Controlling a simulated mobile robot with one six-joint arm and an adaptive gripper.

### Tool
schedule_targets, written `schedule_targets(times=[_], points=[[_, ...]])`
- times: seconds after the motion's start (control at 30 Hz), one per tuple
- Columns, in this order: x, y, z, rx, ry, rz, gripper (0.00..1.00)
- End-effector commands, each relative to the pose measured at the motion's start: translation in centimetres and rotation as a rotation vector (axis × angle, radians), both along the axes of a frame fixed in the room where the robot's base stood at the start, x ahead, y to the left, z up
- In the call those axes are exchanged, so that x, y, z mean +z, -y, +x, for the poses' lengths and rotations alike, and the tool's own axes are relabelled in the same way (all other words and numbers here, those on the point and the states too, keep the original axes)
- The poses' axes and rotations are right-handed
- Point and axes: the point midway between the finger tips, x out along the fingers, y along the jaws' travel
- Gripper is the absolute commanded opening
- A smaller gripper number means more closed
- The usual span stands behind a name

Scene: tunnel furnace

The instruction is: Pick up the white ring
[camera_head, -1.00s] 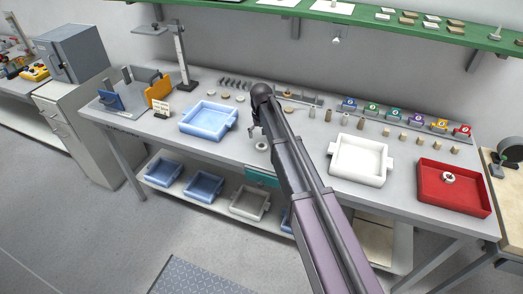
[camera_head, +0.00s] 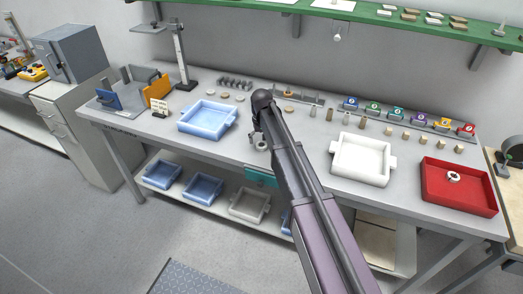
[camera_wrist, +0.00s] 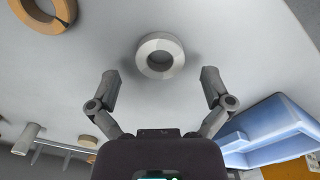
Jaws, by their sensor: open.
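A white ring (camera_wrist: 160,42) lies flat on the grey bench, in the upper middle of the wrist view. My gripper (camera_wrist: 159,78) is open and empty, with one finger to each side of the ring's line and the ring just beyond the fingertips. In the head view my gripper (camera_head: 258,134) is low over the bench, close to the ring (camera_head: 261,147), which is partly covered by it. A second pale ring (camera_head: 453,176) lies in the red tray (camera_head: 450,204) at the right.
A blue tray (camera_head: 205,129) stands left of my gripper and also shows in the wrist view (camera_wrist: 270,127). A white tray (camera_head: 360,178) stands to the right. A brown ring (camera_wrist: 40,24) lies at the upper left of the wrist view. Small cylinders stand toward the back.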

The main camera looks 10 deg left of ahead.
Motion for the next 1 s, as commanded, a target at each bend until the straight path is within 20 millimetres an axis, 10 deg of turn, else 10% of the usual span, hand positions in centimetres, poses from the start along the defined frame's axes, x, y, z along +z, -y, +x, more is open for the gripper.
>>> schedule_targets(times=[0.9,1.0], points=[[-1.8,0.0,0.0,0.0,0.0,0.0,1.0],[-1.8,0.0,0.0,0.0,0.0,0.0,0.76]])
